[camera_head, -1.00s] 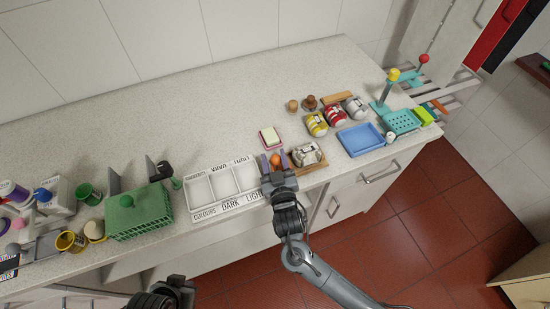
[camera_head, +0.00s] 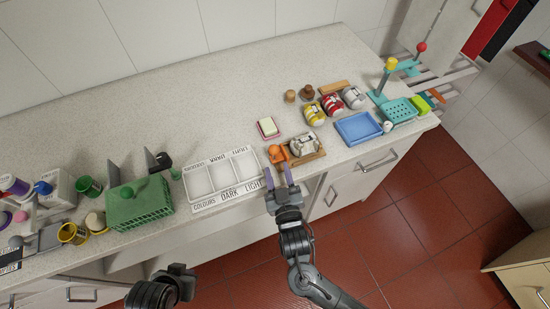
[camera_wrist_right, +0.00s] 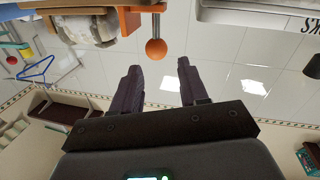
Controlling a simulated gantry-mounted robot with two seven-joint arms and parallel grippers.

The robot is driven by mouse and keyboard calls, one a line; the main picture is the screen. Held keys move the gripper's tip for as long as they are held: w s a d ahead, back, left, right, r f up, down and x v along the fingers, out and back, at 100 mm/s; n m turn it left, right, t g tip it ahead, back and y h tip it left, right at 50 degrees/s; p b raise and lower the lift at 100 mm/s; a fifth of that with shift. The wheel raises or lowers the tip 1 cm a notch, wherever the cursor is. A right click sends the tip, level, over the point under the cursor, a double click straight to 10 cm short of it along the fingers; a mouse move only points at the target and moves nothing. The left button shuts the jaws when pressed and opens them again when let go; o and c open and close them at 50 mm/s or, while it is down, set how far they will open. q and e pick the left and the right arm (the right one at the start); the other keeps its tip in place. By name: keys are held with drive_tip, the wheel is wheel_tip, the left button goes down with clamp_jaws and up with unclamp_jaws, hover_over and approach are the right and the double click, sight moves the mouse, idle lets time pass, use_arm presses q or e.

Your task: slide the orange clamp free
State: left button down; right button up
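The orange clamp (camera_head: 276,152) sits at the left end of a wooden board (camera_head: 308,158) near the counter's front edge, beside a white bundle (camera_head: 303,144). In the right wrist view the clamp shows as an orange bracket (camera_wrist_right: 130,20) with a round orange knob (camera_wrist_right: 156,48) hanging from it. My right gripper (camera_head: 280,177) is open and empty, just in front of the clamp and apart from it. Its two dark fingers (camera_wrist_right: 158,82) point toward the knob in the right wrist view. My left gripper (camera_head: 182,270) is low, in front of the counter; its fingertips are unclear.
A white sorting tray (camera_head: 206,203) lies left of the clamp. A soap dish (camera_head: 269,135) is behind it. A blue tray (camera_head: 358,128) and several wrapped bundles are to the right. A green basket (camera_head: 139,213) stands further left. The back of the counter is clear.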

drive_tip(key=shift+s+d, duration=0.2)
drive_tip(key=shift+s, duration=1.2)
drive_tip(key=s+d+f+m+g+h, duration=0.25)
drive_tip(key=s+d+f+g, duration=0.4)
drive_tip(key=s+d, duration=0.4)
drive_tip(key=s+d+g, duration=0.8)
drive_tip(key=s, duration=0.3)
wheel_tip(320, 180, up, 29)
drive_tip(key=p, duration=2.9)
drive_tip(key=shift+a+n, duration=0.3)
drive_tip(key=shift+n, duration=0.05)
